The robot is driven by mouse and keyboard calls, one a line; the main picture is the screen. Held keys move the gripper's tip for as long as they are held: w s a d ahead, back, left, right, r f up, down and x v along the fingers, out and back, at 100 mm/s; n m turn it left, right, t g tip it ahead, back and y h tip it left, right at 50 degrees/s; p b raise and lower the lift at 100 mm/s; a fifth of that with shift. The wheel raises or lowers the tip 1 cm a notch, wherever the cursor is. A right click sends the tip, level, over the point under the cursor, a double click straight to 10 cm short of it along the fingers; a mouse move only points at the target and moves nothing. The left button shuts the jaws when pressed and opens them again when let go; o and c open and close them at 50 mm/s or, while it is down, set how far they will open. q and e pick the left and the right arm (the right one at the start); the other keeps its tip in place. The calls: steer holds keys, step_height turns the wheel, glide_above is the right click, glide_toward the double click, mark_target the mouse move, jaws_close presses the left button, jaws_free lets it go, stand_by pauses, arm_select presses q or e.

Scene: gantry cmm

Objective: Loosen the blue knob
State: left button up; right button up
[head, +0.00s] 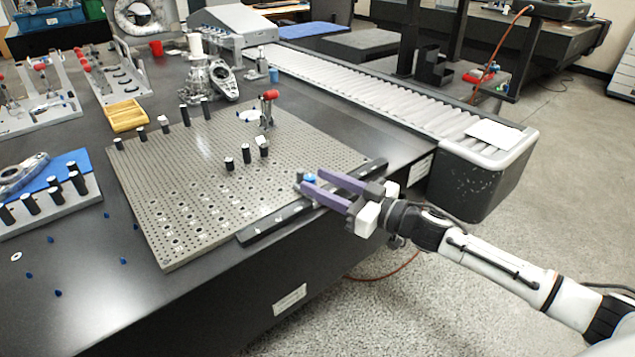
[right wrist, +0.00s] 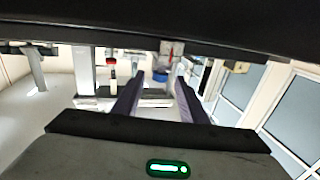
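The blue knob (head: 309,178) is at the near right edge of the grey perforated plate (head: 200,160), by a black rail. My right gripper (head: 312,179) has two purple fingers reaching in from the right, with the knob between or close to their tips. In the right wrist view the blue knob (right wrist: 160,76) shows beyond and between the fingers (right wrist: 158,82), with a gap on each side. The fingers are apart. Whether either touches the knob in the head view is too small to tell. My left gripper is not in view.
Several black posts and a red-topped clamp (head: 268,105) stand on the plate. A black rail (head: 290,217) runs along its near edge. A roller conveyor (head: 360,95) lies behind to the right. Several small blue parts (head: 57,293) lie on the dark table at left.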

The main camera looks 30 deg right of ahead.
steer(key=shift+w+a, duration=0.3)
steer(key=shift+w, duration=0.35)
steer(key=shift+c, duration=0.5)
jaws_close()
steer(key=shift+d+r+n+g+y, duration=0.1)
steer(key=shift+n+g+y, duration=0.2)
steer(key=shift+n+y, duration=0.2)
steer(key=shift+w+n+g+y, duration=0.15)
steer(key=shift+n+g+y, duration=0.15)
steer(key=shift+y, duration=0.3)
steer(key=n+g+y, duration=0.1)
steer(key=n+g+y+b, duration=0.1)
steer(key=shift+w+d+y, duration=0.1)
steer(key=shift+d+y, duration=0.1)
steer(key=shift+y, duration=0.1)
steer(key=shift+n+g, duration=0.3)
steer(key=shift+g, duration=0.1)
steer(key=shift+y+b, duration=0.3)
steer(key=shift+y, duration=0.1)
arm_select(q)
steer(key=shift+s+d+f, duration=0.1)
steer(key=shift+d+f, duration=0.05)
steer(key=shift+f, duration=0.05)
